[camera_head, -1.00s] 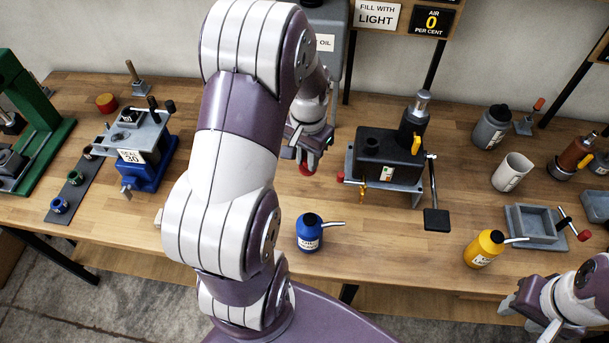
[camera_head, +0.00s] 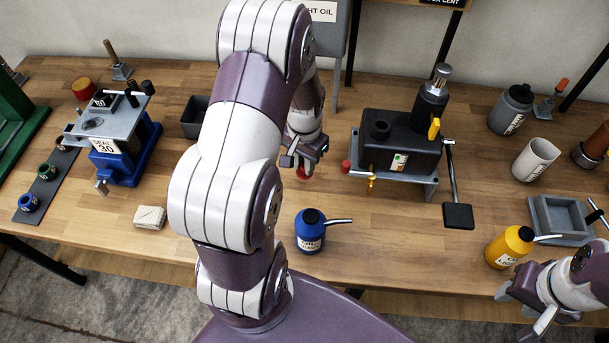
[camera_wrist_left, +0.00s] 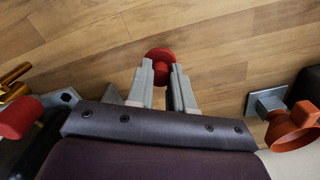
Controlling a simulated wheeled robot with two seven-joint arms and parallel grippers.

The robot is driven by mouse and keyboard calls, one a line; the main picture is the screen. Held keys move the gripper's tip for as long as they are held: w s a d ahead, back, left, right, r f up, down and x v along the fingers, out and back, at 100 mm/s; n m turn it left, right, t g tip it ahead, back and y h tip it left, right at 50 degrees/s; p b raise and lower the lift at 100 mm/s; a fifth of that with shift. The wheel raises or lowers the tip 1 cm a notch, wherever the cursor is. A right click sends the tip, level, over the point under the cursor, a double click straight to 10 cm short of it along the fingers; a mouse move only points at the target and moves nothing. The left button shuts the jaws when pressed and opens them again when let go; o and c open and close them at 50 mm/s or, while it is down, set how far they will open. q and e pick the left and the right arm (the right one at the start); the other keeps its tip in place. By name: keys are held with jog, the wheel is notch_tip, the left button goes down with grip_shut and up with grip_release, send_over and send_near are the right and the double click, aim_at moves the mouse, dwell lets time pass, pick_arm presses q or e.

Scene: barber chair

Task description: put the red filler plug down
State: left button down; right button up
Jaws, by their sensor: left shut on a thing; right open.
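My left gripper (camera_head: 302,166) is shut on the red filler plug (camera_head: 303,174), with its fingers pointing down at the wooden table (camera_head: 400,240). In the left wrist view the plug's round red head (camera_wrist_left: 160,54) shows between and beyond the two fingertips (camera_wrist_left: 161,80). I cannot tell whether the plug touches the table or hangs just above it. The black pump unit (camera_head: 398,148) stands just right of the gripper, with a dark round port on its top. My right gripper (camera_head: 522,288) is open and empty at the table's front right.
A blue oil can (camera_head: 310,236) stands in front of the left gripper. A yellow can (camera_head: 508,246), a grey tray (camera_head: 560,220) and a white cup (camera_head: 535,158) stand to the right. A blue-based fixture (camera_head: 125,155) and a cream block (camera_head: 149,217) are left. Bare table lies around the blue can.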

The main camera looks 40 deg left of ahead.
pick_arm(q)
jog(key=shift+f, duration=2.25)
jog(key=shift+f, duration=0.1)
jog(key=c, duration=1)
grip_release()
notch_tip(320, 180, up, 12)
jog(key=shift+d+f+b, duration=0.1)
jog(key=shift+f+b, duration=0.05)
jog(key=shift+b, duration=0.35)
jog(key=s+d, duration=0.3)
jog(key=d, duration=0.3)
jog(key=s+d+r+t, duration=0.1)
jog(key=s+d, duration=0.3)
jog(key=d, duration=0.2)
jog(key=shift+d+r+m, duration=0.25)
jog(key=shift+r+m, duration=0.05)
